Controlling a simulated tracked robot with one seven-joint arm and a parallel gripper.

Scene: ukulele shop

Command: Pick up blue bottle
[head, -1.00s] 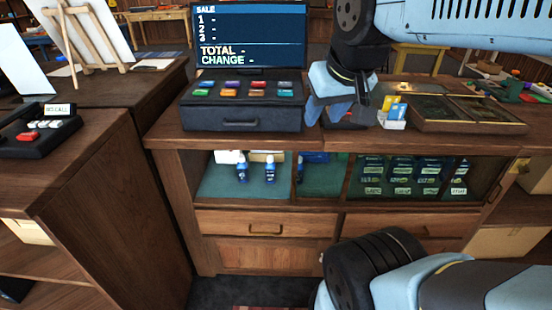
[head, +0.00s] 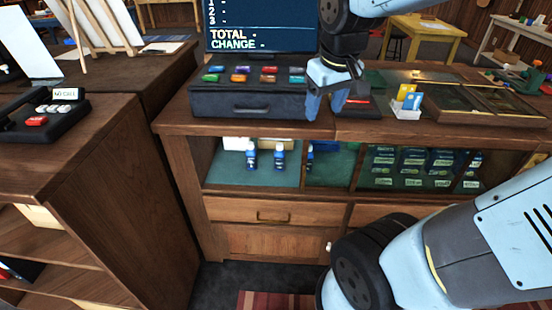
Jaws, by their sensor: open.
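A small blue bottle (head: 251,157) with a white label stands upright on the green shelf (head: 225,172) inside the wooden counter, at the left. A second blue bottle (head: 279,157) stands just right of it. A third blue item (head: 310,153), perhaps another bottle, is partly hidden by the upright divider. My gripper (head: 325,108) is open and empty, pointing down above the counter top, right of the cash register. It is above and to the right of the bottles, well apart from them.
The cash register (head: 248,104) stands on the wooden counter (head: 290,127). Business cards (head: 407,101) and a display case (head: 490,101) lie to the right. Boxes (head: 415,160) fill the right shelf. Drawers sit below the shelf.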

